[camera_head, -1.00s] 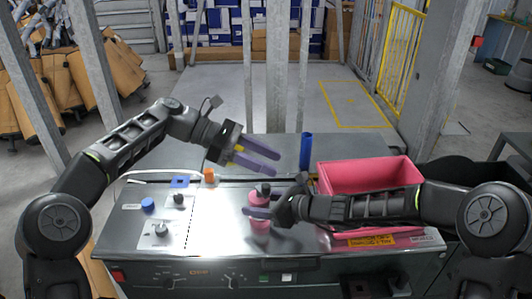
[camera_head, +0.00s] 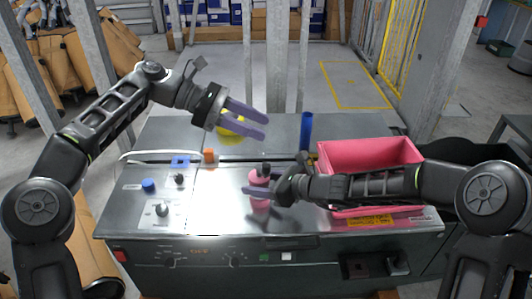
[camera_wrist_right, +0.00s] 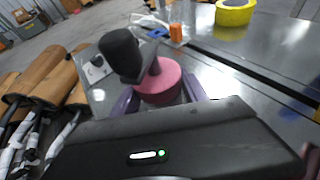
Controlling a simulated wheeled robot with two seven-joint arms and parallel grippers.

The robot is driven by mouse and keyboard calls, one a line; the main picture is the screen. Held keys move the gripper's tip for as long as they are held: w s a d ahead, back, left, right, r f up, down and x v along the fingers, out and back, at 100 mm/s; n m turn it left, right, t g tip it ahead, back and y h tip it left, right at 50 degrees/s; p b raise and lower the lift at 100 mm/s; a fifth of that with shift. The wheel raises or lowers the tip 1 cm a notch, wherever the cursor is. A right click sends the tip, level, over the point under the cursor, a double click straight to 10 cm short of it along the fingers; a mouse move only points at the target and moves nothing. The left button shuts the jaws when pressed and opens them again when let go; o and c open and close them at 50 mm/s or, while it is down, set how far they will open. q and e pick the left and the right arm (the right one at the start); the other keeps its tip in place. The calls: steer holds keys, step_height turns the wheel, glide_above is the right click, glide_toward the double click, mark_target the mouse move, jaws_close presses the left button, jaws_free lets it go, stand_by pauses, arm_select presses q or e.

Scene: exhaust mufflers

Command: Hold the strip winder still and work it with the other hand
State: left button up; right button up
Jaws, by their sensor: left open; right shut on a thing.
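The strip winder (camera_head: 257,178) is a pink round body with a black crank and knob on top, standing on the metal bench top. My right gripper (camera_head: 258,193) is shut on its pink body from the right. In the right wrist view the pink body (camera_wrist_right: 163,85) sits between the purple fingers, with the black knob (camera_wrist_right: 120,54) leaning to the left above it. My left gripper (camera_head: 262,122) is open and empty, raised above the back of the bench, up and left of the winder and apart from it.
A yellow roll (camera_head: 230,127) lies at the back, partly hidden by my left gripper; it shows whole-width in the right wrist view (camera_wrist_right: 235,14). An orange piece (camera_head: 209,155), a blue cylinder (camera_head: 306,131) and a pink bin (camera_head: 368,155) stand around. Bench knobs are at left.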

arm_select(q)
steer(key=s+r, duration=0.4)
steer(key=r, duration=0.1)
steer(key=s+d+r+n+t, duration=0.3)
steer(key=s+d+n+t, duration=0.25)
steer(key=s+d, duration=0.65)
step_height(320, 180, down, 13)
steer(key=w+a+n+t+y, duration=0.2)
steer(key=n+t+y, duration=0.3)
steer(key=n+t, duration=0.2)
steer(key=w+a+f+n+t+y, duration=0.2)
steer(key=a+n+y, duration=0.3)
steer(key=a, duration=0.4)
steer(key=shift+w+a+f+t+y, duration=0.2)
steer(key=shift+w+a+t+y, duration=0.05)
steer(key=shift+a+t+y, duration=0.1)
steer(key=shift+w+d+n, duration=0.1)
steer(key=shift+w+n, duration=0.1)
steer(key=shift+n, duration=0.05)
